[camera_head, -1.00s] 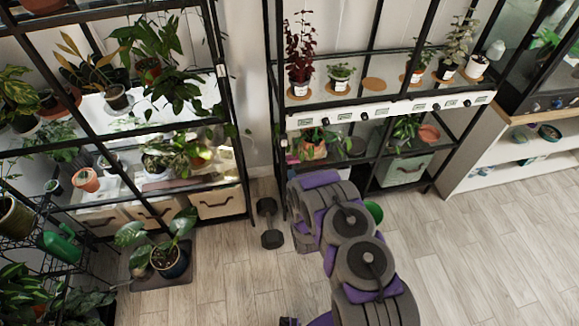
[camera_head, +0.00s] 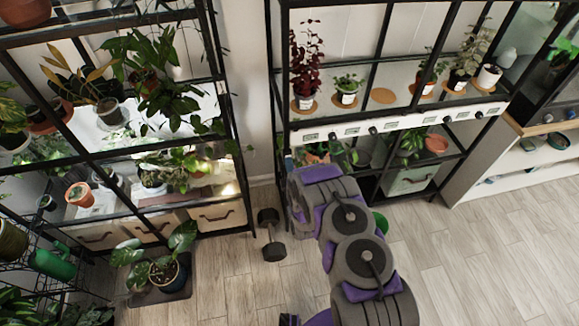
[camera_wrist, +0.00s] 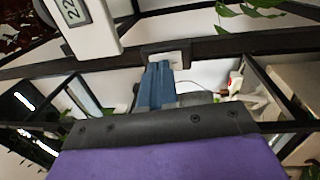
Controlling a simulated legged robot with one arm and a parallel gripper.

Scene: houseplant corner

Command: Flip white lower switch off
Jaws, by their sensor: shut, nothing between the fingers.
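In the wrist view, my gripper (camera_wrist: 157,68) is shut, its blue fingers together and empty. The fingertips are right at a small white switch block (camera_wrist: 168,54) on a dark shelf bar. They cover part of its lower side, and I cannot tell whether they touch it or which way the switch is set. A white panel with a number label (camera_wrist: 78,14) is at the upper left.
A white control strip (camera_head: 415,122) with knobs runs along the right-hand rack, under a glass shelf of potted plants. A left plant rack (camera_head: 232,120) stands close by. A dumbbell (camera_head: 270,235) and a potted plant (camera_head: 164,272) are on the floor. The floor at right is clear.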

